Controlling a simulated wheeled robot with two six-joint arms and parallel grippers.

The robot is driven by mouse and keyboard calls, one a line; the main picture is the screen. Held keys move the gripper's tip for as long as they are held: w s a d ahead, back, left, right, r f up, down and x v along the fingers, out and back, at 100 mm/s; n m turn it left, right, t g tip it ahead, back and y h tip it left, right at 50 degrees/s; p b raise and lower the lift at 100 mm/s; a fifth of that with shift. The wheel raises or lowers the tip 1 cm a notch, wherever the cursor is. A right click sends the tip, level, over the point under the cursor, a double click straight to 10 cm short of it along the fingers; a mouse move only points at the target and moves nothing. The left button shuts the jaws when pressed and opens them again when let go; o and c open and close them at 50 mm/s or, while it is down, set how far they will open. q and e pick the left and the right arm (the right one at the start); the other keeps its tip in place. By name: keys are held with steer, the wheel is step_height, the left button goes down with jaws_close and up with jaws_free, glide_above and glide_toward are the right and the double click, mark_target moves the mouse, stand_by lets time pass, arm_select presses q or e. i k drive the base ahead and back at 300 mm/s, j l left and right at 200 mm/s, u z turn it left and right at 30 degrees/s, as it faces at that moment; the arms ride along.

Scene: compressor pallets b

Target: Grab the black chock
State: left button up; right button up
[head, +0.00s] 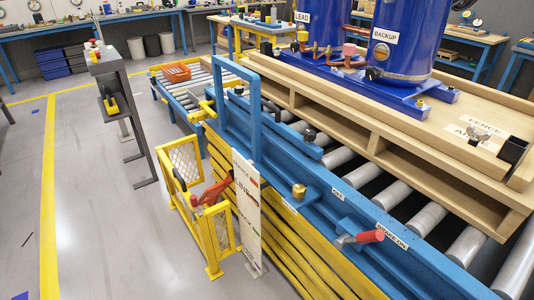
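No object is plainly recognisable as the black chock. A small black block-like thing (513,149) sits at the right end of the wooden pallet (405,155), beside a label that seems to read "FENCE". A black and yellow thing (110,104) hangs or rests on the grey stand (137,130) at the left; its exact shape is too small to tell. Neither of my grippers is in view.
A blue roller conveyor (300,190) carries the pallet and blue tanks (410,40). A red-handled lever (368,237) sticks out from its side. A yellow mesh guard (187,160) and a white board (246,200) stand before it. The grey floor at left is mostly clear.

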mark_target(106, 91)
steer(key=i+j, duration=0.15)
steer(key=j, duration=0.25)
steer(key=i+j+z, duration=0.15)
steer(key=j, duration=0.25)
steer(key=i+j, duration=0.15)
steer(key=j, duration=0.25)
steer(key=i+j+z, duration=0.15)
steer(key=j, duration=0.25)
steer(key=i+j, duration=0.1)
steer(key=j, duration=0.3)
steer(key=i+j+z, duration=0.15)
steer(key=j, duration=0.3)
steer(key=i+j+z, duration=0.15)
steer(key=j, duration=0.4)
steer(key=i+j+z, duration=0.15)
steer(key=j, duration=0.45)
steer(key=i+j+z, duration=0.1)
steer(key=j, duration=0.5)
steer(key=i+j+z, duration=0.15)
steer(key=j, duration=0.45)
